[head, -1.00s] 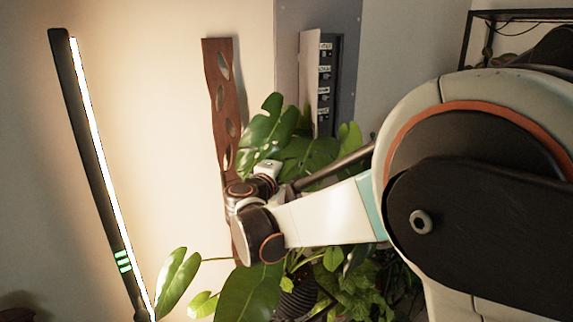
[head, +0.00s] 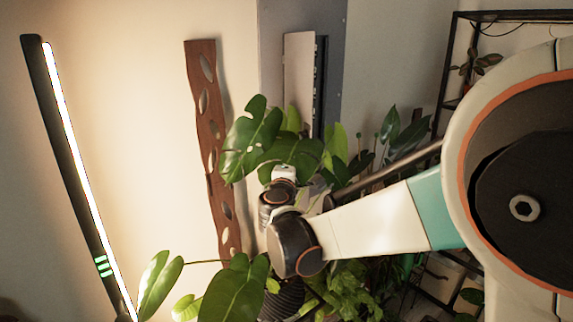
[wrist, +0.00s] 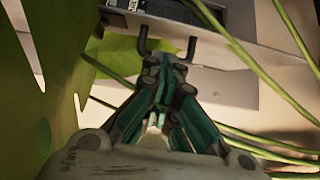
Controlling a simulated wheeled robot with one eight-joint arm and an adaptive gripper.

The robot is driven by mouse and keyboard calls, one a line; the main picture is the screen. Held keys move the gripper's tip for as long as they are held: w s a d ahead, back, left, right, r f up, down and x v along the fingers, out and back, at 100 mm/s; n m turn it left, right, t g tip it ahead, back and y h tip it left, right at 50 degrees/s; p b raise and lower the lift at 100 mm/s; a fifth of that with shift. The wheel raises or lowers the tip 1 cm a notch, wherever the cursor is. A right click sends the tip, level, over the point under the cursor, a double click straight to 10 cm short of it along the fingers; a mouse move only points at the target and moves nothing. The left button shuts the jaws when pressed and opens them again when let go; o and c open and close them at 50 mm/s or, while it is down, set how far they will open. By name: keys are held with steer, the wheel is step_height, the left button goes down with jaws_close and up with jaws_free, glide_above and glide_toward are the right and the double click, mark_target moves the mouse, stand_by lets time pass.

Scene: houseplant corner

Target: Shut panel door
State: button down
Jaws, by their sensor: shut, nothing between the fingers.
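The panel door (head: 299,75) is a pale upright leaf on the grey wall strip in the head view. It stands partly open, with a dark strip of the panel (head: 320,85) showing at its right. In the wrist view the door's edge (wrist: 225,50) crosses the top, with a dark bent handle (wrist: 143,38) on it. My gripper (wrist: 164,72) has teal fingers, closed together with nothing held. Its tips overlap the handle in the picture; I cannot tell whether they touch. In the head view leaves hide the fingers.
A large-leaved plant (head: 250,140) crowds around my wrist; leaves and stems also cross the wrist view (wrist: 60,80). A wooden strip with holes (head: 205,130) and a lit lamp bar (head: 75,165) stand left. A black shelf frame (head: 450,75) is right.

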steer(key=w+d, duration=0.3)
steer(key=d, duration=0.7)
steer(key=w+d+n+y, duration=0.1)
steer(key=w+d+y, duration=0.1)
steer(key=w+d, duration=0.85)
steer(key=w+a+n+y+p, duration=0.1)
steer(key=w+n+y+p, duration=0.1)
steer(key=w+n+y, duration=0.3)
steer(key=shift+w+a+n+g+y+p, duration=0.35)
steer(key=shift+w+y, duration=1.35)
steer(key=shift+w, duration=1.8)
